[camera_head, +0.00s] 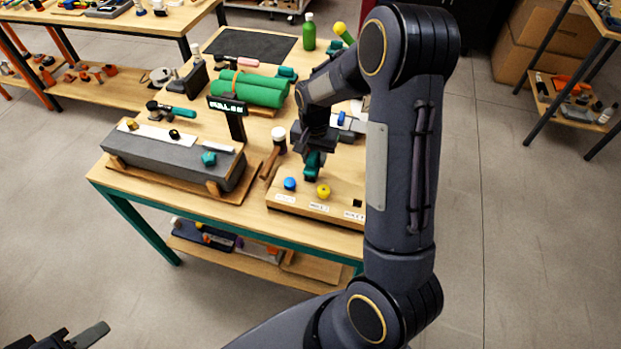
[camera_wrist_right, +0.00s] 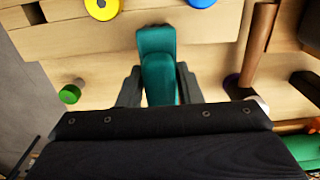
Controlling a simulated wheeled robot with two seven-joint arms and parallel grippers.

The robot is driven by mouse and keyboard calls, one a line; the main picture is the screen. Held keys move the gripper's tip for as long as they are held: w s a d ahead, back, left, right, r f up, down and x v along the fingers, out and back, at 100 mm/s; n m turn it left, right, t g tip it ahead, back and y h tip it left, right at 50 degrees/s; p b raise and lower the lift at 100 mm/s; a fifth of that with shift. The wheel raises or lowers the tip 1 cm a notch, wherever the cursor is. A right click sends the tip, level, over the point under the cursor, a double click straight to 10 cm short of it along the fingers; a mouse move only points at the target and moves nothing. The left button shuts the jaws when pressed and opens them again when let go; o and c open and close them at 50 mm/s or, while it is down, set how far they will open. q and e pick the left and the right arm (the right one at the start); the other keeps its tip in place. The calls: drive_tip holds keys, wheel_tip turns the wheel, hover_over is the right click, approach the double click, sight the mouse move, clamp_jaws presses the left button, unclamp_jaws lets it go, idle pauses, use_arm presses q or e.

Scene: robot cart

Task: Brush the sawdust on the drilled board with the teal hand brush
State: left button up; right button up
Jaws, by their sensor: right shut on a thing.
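My right gripper (camera_head: 314,150) is shut on the teal hand brush (camera_head: 313,166), which points down over the wooden board at the front right of the table. In the right wrist view the brush (camera_wrist_right: 158,65) sits between the two dark fingers. The board (camera_head: 278,190) carries a blue knob (camera_head: 290,184), a yellow knob (camera_head: 323,191), a small black piece (camera_head: 357,203) and white labels along its front. My arm hides its right part. I cannot make out sawdust or whether the brush touches the board. My left gripper (camera_head: 72,338) is empty at the bottom left, partly cut off.
A grey block (camera_head: 180,155) on a wooden base stands left of the board. A small dark sign (camera_head: 232,115), a white-capped container (camera_head: 279,139) and green rolls (camera_head: 262,88) stand behind. A green bottle (camera_head: 309,32) is at the back. A lower shelf (camera_head: 240,262) holds several items.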

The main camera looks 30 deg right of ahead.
drive_tip(key=shift+w+a, duration=0.25)
drive_tip(key=shift+w+a+f, duration=0.1)
drive_tip(key=shift+w+a, duration=1.5)
drive_tip(key=shift+w, duration=0.25)
drive_tip(key=shift+w+a, duration=0.45)
drive_tip(key=shift+w, duration=0.05)
drive_tip(key=shift+s+d, duration=1.7)
drive_tip(key=shift+s, duration=0.25)
